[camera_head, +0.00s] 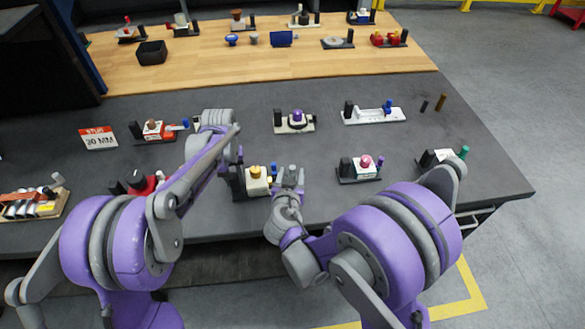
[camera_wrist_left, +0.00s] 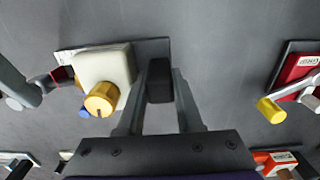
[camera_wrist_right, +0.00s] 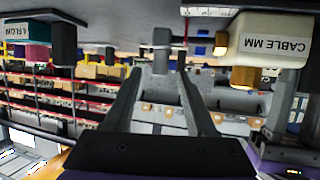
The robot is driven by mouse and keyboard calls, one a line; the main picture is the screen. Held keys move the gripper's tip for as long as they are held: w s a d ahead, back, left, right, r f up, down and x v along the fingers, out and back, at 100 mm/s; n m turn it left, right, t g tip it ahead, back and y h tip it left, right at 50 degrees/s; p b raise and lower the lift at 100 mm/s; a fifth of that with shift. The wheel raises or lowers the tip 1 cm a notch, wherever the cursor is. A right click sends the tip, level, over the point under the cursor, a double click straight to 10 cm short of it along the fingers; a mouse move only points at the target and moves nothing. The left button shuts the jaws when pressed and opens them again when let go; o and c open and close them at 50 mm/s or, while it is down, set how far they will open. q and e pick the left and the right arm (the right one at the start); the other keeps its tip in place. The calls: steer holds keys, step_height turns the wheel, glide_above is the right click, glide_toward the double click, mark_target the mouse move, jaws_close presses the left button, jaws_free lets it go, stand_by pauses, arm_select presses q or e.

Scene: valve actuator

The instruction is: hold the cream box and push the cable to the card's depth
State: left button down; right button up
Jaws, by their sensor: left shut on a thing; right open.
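The cream box (camera_head: 257,187) with a yellow knob stands on a dark base near the table's front edge. It also shows in the left wrist view (camera_wrist_left: 112,62), and its "CABLE MM" label faces the right wrist view (camera_wrist_right: 268,42). My left gripper (camera_wrist_left: 160,88) is shut on the black block (camera_wrist_left: 159,72) beside the box. My right gripper (camera_head: 291,174) is open just right of the box. A grey stub (camera_wrist_right: 161,40), perhaps the cable end, appears between its fingertips; contact cannot be told. The card (camera_head: 98,138) reads "STUB 30 MM" at the left.
A pink-knobbed unit (camera_head: 365,163) stands to the right and a red unit (camera_head: 141,184) to the left. A blue post (camera_head: 273,168) stands close to the right gripper. Several other units fill the wooden area behind.

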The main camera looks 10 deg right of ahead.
mark_target(292, 171)
steer(key=shift+x, duration=1.7)
steer(key=shift+s+f, duration=0.1)
steer(key=shift+f, duration=0.05)
jaws_close()
